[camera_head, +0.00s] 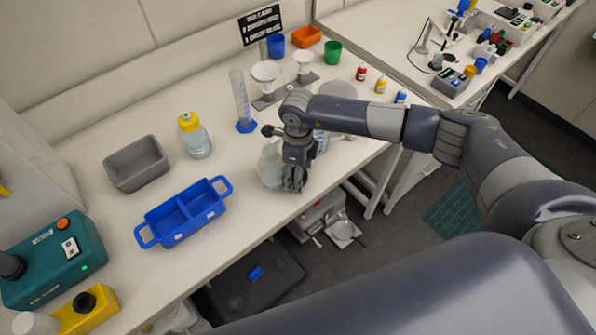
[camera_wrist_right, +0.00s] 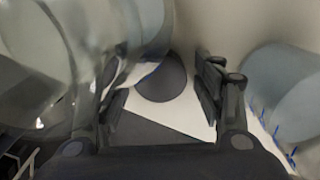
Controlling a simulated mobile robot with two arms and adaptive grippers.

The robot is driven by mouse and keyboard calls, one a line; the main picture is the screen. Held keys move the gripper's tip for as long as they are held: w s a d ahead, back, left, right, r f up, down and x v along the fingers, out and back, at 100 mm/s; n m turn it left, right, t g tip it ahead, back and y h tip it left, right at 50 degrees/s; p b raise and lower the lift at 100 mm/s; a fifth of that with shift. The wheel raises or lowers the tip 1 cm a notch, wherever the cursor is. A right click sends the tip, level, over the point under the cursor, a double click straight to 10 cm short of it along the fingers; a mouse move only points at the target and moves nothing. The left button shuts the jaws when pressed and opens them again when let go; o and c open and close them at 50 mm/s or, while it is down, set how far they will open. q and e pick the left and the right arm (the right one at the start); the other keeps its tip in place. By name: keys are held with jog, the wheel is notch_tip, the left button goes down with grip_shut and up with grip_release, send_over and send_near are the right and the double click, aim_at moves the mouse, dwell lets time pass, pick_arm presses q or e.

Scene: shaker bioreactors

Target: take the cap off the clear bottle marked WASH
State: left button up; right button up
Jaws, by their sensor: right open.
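A clear bottle (camera_head: 197,143) with a yellow cap (camera_head: 188,121) stands upright on the bench; its label is too small to read. My right gripper (camera_head: 293,186) is well to the right of it, pointing down near the bench's front edge. In the right wrist view its two fingers (camera_wrist_right: 165,95) are apart with nothing gripped between them. A clear glass vessel (camera_head: 268,166) is just left of the gripper and fills the left of the wrist view (camera_wrist_right: 75,50). My left gripper is not in view.
A blue divided tray (camera_head: 186,218) and a grey bin (camera_head: 124,172) are left of the gripper. A measuring cylinder (camera_head: 241,100) stands behind it. A bluish graduated vessel (camera_wrist_right: 285,90) is close on the right in the wrist view. Bench between bottle and cylinder is clear.

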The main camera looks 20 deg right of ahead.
jog(key=shift+r, duration=0.5)
notch_tip(320, 180, up, 11)
jog(key=b, duration=0.4)
jog(key=shift+r+b, duration=0.2)
jog(key=shift+b, duration=0.15)
